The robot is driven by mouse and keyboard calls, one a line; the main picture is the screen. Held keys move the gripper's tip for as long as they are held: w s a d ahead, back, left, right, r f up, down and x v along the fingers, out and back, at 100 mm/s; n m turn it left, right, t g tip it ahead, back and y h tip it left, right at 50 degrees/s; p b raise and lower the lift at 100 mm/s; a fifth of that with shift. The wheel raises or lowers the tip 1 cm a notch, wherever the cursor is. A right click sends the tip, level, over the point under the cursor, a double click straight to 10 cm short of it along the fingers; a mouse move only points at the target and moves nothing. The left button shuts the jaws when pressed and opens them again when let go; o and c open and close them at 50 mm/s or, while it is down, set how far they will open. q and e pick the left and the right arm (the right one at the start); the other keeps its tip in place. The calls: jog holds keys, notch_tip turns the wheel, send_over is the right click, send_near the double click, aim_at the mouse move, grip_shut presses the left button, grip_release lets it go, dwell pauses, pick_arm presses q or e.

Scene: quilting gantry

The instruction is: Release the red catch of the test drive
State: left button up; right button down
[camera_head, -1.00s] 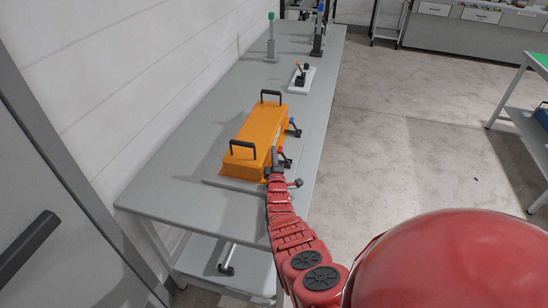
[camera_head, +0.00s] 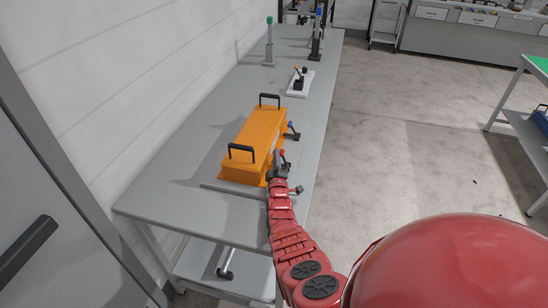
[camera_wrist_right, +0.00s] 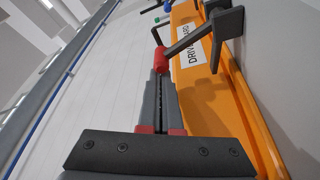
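The test drive's orange guard (camera_head: 252,143) is a long box with two black handles, on a grey plate on the bench. Its label is partly readable in the wrist view (camera_wrist_right: 188,48). On its right side is the red catch (camera_head: 282,152), a dark lever with a red grip; the grip also shows in the wrist view (camera_wrist_right: 160,60). My right gripper (camera_head: 277,156) is at this catch. Its fingers (camera_wrist_right: 158,82) lie close together with a thin gap, tips at the red grip. Exact contact is hidden. My left gripper is out of view.
Beyond are a white plate with a small lever (camera_head: 300,84), a green-topped post (camera_head: 269,45) and a dark post (camera_head: 317,45). The wall borders the bench on the left; open floor lies right.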

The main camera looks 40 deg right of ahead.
jog(key=m, duration=0.1)
jog(key=s+d+m+h, duration=0.1)
jog(key=m+b, duration=0.1)
jog(key=m, duration=0.1)
jog(key=shift+s+d+r+h, duration=0.25)
jog(key=shift+s+d+h, duration=0.05)
jog(key=shift+s+h, duration=0.1)
jog(key=m, duration=0.1)
jog(key=s+d+m, duration=0.1)
jog(key=shift+r+m+h, duration=0.1)
jog(key=shift+m+h, duration=0.2)
jog(key=shift+h, duration=0.1)
jog(key=shift+s+d, duration=0.25)
jog(key=shift+s, duration=0.2)
jog(key=shift+s+a+f, duration=0.2)
jog(key=shift+s+a, duration=0.2)
jog(key=shift+s, duration=0.05)
jog(key=s+a+p, duration=0.2)
jog(key=s, duration=0.1)
jog(key=s+a, duration=0.1)
jog(key=shift+s+a+r+p, duration=0.1)
jog(key=shift+s+a+p, duration=0.15)
jog(key=shift+s+p, duration=0.15)
jog(key=shift+s+a, duration=0.95)
jog(key=shift+s, duration=0.25)
jog(key=shift+s+a, duration=0.9)
jog(key=shift+s, duration=0.25)
